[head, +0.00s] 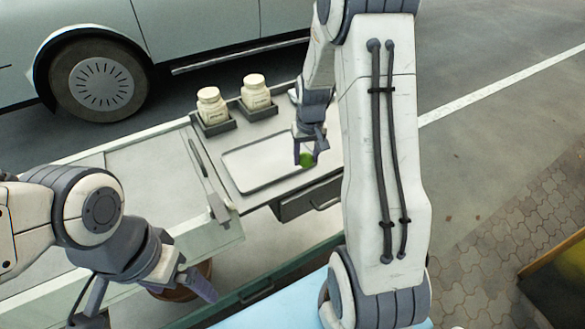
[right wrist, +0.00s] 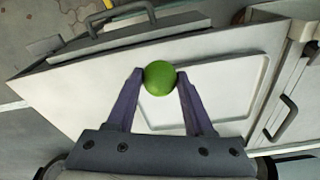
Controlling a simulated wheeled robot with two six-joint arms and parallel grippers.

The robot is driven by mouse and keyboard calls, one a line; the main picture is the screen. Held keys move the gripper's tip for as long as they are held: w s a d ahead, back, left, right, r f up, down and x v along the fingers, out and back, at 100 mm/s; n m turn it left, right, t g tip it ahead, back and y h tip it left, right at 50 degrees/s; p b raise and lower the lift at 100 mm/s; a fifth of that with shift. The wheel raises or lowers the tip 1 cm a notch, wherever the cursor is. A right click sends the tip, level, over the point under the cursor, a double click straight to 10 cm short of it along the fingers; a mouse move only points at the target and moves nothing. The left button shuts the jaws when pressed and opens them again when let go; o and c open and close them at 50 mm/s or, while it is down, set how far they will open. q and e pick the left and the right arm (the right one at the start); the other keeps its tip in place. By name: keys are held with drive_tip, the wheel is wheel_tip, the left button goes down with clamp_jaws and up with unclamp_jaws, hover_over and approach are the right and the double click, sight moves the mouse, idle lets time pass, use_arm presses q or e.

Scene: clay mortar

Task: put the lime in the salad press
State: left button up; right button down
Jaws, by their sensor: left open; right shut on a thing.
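A green lime (head: 307,160) is between the fingertips of my right gripper (head: 308,157), over the right part of the flat tray (head: 245,184). In the right wrist view the lime (right wrist: 160,78) is pinched between both fingers. I cannot tell its height above the tray. My left gripper (head: 145,302) is open and empty at the lower left. Behind it a round brown vessel (head: 199,273) shows only in part, and its inside is hidden. I see nothing else that could be the salad press.
Two white lidded jars (head: 212,106) (head: 256,93) stand in dark holders behind the tray. A long flat utensil (head: 204,172) lies left of the tray. A drawer with a handle (head: 309,198) is below the tray. A parked vehicle (head: 140,45) stands beyond the counter.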

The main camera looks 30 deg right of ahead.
drive_tip(key=a+f, duration=0.1)
drive_tip(key=a, duration=0.1)
drive_tip(key=shift+w+a+f, duration=0.3)
drive_tip(key=shift+w+f, duration=0.1)
drive_tip(key=shift+f, duration=1.95)
drive_tip(key=c, duration=0.6)
unclamp_jaws()
drive_tip(key=shift+o, duration=0.2)
drive_tip(key=shift+r, duration=0.1)
